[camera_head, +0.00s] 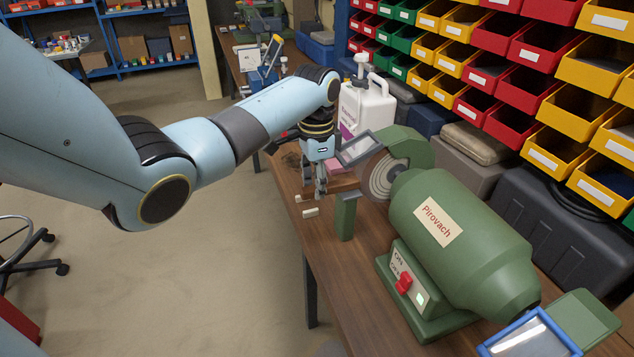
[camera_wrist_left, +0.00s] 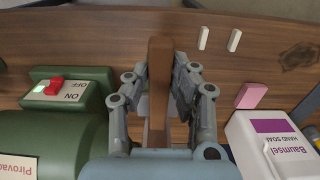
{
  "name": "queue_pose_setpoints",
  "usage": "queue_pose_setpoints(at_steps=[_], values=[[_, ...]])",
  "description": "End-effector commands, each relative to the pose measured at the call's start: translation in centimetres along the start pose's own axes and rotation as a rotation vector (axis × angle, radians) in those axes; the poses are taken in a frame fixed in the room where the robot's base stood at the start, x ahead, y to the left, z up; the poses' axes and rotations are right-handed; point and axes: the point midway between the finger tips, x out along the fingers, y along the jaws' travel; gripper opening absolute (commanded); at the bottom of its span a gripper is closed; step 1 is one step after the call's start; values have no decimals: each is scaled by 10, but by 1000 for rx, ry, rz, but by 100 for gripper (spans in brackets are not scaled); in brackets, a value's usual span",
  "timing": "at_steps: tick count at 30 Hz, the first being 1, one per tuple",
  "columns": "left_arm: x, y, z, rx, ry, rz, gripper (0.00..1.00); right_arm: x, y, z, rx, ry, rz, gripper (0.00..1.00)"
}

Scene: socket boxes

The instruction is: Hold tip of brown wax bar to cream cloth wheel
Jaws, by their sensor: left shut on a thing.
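My left gripper (camera_head: 321,190) points down at the bench just left of the wheel. It is shut on the brown wax bar (camera_head: 345,185), which also shows between the fingers in the left wrist view (camera_wrist_left: 160,62). In the head view the bar extends towards the wheel's lower edge; I cannot tell whether its tip touches. The wheel is not clearly visible in the wrist view. My right gripper is not in view.
Two small cream sticks (camera_head: 311,213) lie on the wooden bench beside my gripper. A white soap jug (camera_head: 368,108) and a pink block (camera_wrist_left: 251,95) are behind it. The machine has a red switch (camera_head: 404,283) and a green light. Coloured bins (camera_head: 480,68) line the wall.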

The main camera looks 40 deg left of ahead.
Motion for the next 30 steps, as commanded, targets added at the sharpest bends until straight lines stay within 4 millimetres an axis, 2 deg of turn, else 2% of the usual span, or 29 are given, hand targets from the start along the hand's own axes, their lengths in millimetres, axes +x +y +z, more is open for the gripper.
queue_pose_setpoints(at_steps=[3, 12, 14, 22, 30], values=[[-6, 0, 13, 0, -4, 0, 0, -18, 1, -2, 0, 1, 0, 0], [-8, 0, 46, -1, -7, -1, 0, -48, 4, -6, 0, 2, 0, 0], [-4, -1, 53, -1, -5, -2, 0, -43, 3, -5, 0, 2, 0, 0], [-5, -1, 82, -1, -5, -2, 0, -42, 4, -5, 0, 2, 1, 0], [-11, -1, 88, 0, -3, -1, 0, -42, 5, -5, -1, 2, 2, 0]])
